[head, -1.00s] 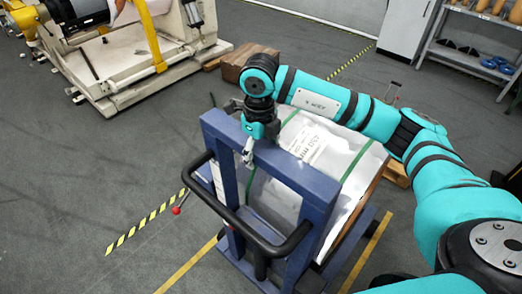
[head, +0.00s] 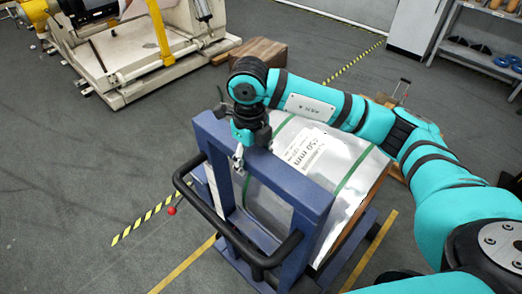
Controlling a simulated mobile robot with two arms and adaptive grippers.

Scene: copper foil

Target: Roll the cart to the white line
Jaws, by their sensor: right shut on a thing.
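The cart (head: 318,205) is blue, with an upright frame and a dark curved push handle (head: 226,232) on its near side. It carries a large silver wrapped coil (head: 345,165) with green straps and a white label. My right arm reaches over the coil from the right. My right gripper (head: 239,164) points down at the top bar of the blue frame and is shut on the cart there; the exact grip point is small and partly hidden. My left gripper is not in view. I see no clear white line on the floor.
Yellow lines (head: 185,266) run on the floor by the cart. Yellow-black striped tape (head: 148,217) lies to its left. A cream machine (head: 150,55) stands at the upper left, near a brown block (head: 257,53). A shelf (head: 485,45) stands upper right. The left floor is clear.

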